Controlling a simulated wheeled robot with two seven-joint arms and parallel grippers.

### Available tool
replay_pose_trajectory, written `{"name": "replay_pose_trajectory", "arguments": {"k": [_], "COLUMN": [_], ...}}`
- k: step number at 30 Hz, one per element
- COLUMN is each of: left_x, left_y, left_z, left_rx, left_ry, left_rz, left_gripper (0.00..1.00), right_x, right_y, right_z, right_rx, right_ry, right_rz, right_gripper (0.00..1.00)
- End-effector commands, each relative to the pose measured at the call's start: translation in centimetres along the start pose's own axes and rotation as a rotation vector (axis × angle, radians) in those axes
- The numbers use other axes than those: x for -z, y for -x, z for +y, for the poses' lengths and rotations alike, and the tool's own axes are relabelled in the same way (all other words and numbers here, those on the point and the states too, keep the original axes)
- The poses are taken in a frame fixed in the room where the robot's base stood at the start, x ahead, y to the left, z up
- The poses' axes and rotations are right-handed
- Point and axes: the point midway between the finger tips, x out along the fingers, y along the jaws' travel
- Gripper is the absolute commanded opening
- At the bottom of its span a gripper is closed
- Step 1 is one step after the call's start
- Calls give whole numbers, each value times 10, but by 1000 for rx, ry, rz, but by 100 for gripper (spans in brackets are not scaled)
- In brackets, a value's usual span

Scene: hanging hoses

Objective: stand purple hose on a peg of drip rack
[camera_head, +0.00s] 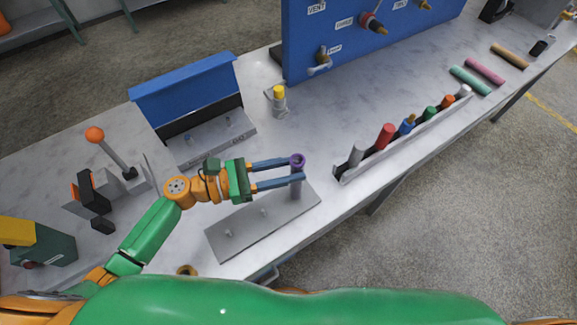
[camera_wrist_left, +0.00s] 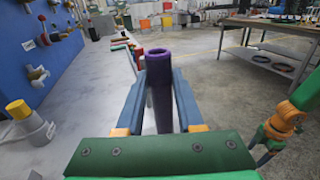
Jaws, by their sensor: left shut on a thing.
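The purple hose (camera_head: 297,161) is a short tube, dark purple at its top end and greyer lower down in the head view. My left gripper (camera_head: 299,170) is shut on it near the top and holds it roughly upright. In the left wrist view the purple hose (camera_wrist_left: 160,85) stands between the two blue fingers, its open end up. Below is a flat grey plate with small pegs, which looks like the drip rack (camera_head: 245,231). The hose's lower end is over the plate's right end; I cannot tell whether it is around a peg.
Two bare pegs show on the plate's left and middle. A blue-topped stand (camera_head: 185,85) is behind, with a yellow-capped fitting (camera_head: 279,98) beside it. A rail (camera_head: 400,138) of several coloured hoses lies right. A blue panel (camera_head: 365,35) with ports stands at the back.

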Motion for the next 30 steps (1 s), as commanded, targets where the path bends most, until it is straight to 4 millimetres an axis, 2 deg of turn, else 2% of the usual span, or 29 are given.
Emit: {"name": "replay_pose_trajectory", "arguments": {"k": [12, 13, 16, 25, 30], "left_x": [12, 10, 10, 11, 16], "left_y": [0, 0, 0, 2, 33], "left_z": [0, 0, 0, 0, 0], "left_rx": [0, 0, 0, -1, -2], "left_ry": [0, 0, 0, 0, 1], "left_rz": [0, 0, 0, 1, 4], "left_gripper": [0, 44, 71, 71, 71], "right_x": [-1, -1, -1, -1, -2], "right_y": [-10, -9, -9, -10, -23], "right_z": [0, 0, 0, 0, 0], "right_rx": [0, 0, 0, -1, -1], "right_ry": [0, 0, 1, 1, 1], "right_rz": [0, 0, 0, 0, 0], "right_gripper": [72, 72, 72, 72, 72]}}
